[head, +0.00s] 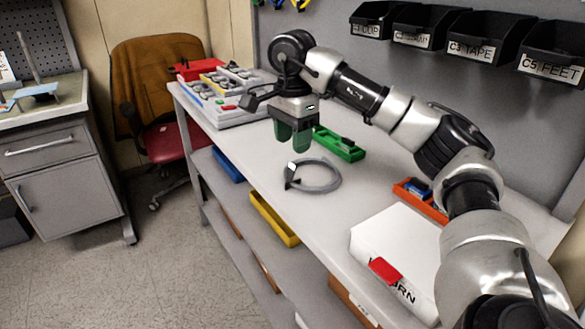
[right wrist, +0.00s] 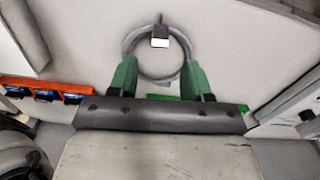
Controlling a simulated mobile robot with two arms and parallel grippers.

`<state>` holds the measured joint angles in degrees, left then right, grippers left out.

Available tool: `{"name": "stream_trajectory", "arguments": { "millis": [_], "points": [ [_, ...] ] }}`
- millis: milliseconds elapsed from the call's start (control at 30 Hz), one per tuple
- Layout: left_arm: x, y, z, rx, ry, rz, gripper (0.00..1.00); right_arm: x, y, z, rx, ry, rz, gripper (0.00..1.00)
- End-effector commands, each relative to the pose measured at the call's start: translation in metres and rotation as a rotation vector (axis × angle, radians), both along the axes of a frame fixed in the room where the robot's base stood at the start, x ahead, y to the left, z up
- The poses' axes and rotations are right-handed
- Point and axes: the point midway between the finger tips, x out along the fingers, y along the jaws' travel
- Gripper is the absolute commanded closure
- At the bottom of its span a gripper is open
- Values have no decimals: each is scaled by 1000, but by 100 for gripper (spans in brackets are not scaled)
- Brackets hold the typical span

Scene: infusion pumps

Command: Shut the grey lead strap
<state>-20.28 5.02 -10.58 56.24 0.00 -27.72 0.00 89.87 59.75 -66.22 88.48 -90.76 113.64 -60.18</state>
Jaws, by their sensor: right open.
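The grey lead strap (head: 320,185) lies as a loop on the white workbench, with a dark fastening at its left side. It also shows in the right wrist view (right wrist: 131,49), where a white and dark fastening sits at the top of the loop. Whether the fastening is open or shut is too small to tell. My right gripper (head: 292,146), with green fingers, is open and empty above the bench, behind the strap in the head view. In the right wrist view its fingertips (right wrist: 160,72) point toward the loop, one to each side. My left gripper is not in view.
A green tray (head: 340,148) lies behind the strap. An orange tray (head: 418,203) and a white box with a red tab (head: 385,239) are to the right. A grey organiser (head: 233,107) stands at the far end. Labelled bins (head: 472,35) hang on the wall.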

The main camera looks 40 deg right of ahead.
Motion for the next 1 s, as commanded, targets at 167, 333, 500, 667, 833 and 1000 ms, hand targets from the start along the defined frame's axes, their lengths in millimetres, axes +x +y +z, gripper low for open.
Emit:
{"name": "stream_trajectory", "arguments": {
  "millis": [167, 333, 500, 667, 833, 1000],
  "points": [
    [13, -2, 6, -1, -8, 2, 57, -1, -1, -38, -1, 3, -1, 51],
    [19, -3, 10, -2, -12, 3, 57, -1, 0, -59, -2, 2, -1, 51],
    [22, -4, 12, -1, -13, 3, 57, 0, 0, -66, -1, 0, -1, 51],
    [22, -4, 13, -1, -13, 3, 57, 0, 0, -67, 0, 0, -1, 51],
    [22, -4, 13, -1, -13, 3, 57, 0, 0, -67, 0, 0, -1, 62],
    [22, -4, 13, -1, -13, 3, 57, 0, 0, -67, 0, 0, -1, 88]
  ]
}}
